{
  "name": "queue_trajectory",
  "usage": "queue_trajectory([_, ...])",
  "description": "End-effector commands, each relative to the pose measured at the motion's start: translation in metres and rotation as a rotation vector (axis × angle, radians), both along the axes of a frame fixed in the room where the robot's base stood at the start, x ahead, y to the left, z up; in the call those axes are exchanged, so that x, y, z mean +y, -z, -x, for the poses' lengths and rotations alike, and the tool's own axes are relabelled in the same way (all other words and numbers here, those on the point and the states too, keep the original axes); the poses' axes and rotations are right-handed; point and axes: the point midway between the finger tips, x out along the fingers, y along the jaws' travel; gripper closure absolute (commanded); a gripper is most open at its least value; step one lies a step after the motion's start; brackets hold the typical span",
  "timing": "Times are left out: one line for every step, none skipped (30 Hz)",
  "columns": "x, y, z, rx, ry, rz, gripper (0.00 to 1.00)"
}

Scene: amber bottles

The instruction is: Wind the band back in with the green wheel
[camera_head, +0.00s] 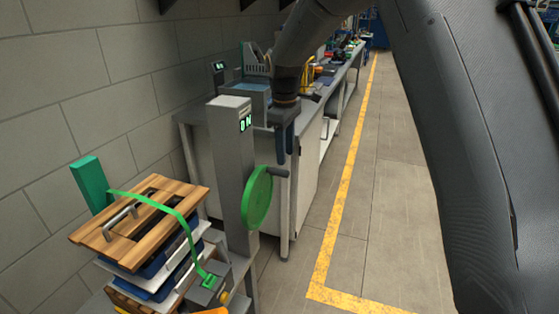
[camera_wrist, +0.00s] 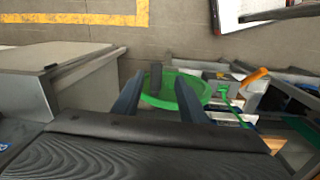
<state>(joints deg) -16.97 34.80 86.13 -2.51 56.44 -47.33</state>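The green wheel (camera_head: 257,198) is on the side of a grey post (camera_head: 229,150) with a lit display. A dark handle (camera_head: 278,172) sticks out from its upper rim. The green band (camera_head: 150,202) runs from a green block (camera_head: 91,183) across a wooden board and down to a green buckle (camera_head: 208,281). My gripper (camera_head: 285,150) points down just above the handle. In the wrist view my gripper (camera_wrist: 160,92) has its fingers apart, with the handle (camera_wrist: 156,76) and wheel (camera_wrist: 180,90) showing between and beyond them. I see no contact.
The slatted wooden board (camera_head: 145,228) with a metal handle lies on a stack of blue and white things. A workbench (camera_head: 310,110) with equipment stands behind the post. A block wall is at left. Open floor with a yellow line (camera_head: 345,190) is at right.

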Motion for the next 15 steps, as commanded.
queue_trajectory([0.009,-0.004,-0.006,-0.002,-0.032,0.002,0.61])
queue_trajectory([0.012,-0.004,-0.008,-0.002,-0.047,0.004,0.61])
queue_trajectory([0.015,-0.005,-0.011,-0.004,-0.061,0.004,0.61])
queue_trajectory([0.016,-0.004,-0.012,-0.003,-0.069,0.005,0.61])
queue_trajectory([0.018,-0.003,-0.012,-0.002,-0.074,0.006,0.61])
queue_trajectory([0.018,0.000,-0.013,-0.002,-0.079,0.007,0.61])
queue_trajectory([0.018,0.003,-0.013,-0.001,-0.081,0.007,0.61])
queue_trajectory([0.018,0.006,-0.013,-0.001,-0.081,0.007,0.61])
queue_trajectory([0.018,0.011,-0.013,0.000,-0.080,0.007,0.61])
queue_trajectory([0.018,0.016,-0.013,-0.001,-0.080,0.007,0.61])
queue_trajectory([0.018,0.021,-0.014,-0.001,-0.080,0.007,0.61])
queue_trajectory([0.018,0.027,-0.014,0.000,-0.079,0.007,0.61])
queue_trajectory([0.018,0.031,-0.014,-0.002,-0.079,0.007,0.61])
queue_trajectory([0.018,0.036,-0.015,-0.001,-0.079,0.006,0.61])
queue_trajectory([0.017,0.042,-0.015,-0.001,-0.079,0.006,0.61])
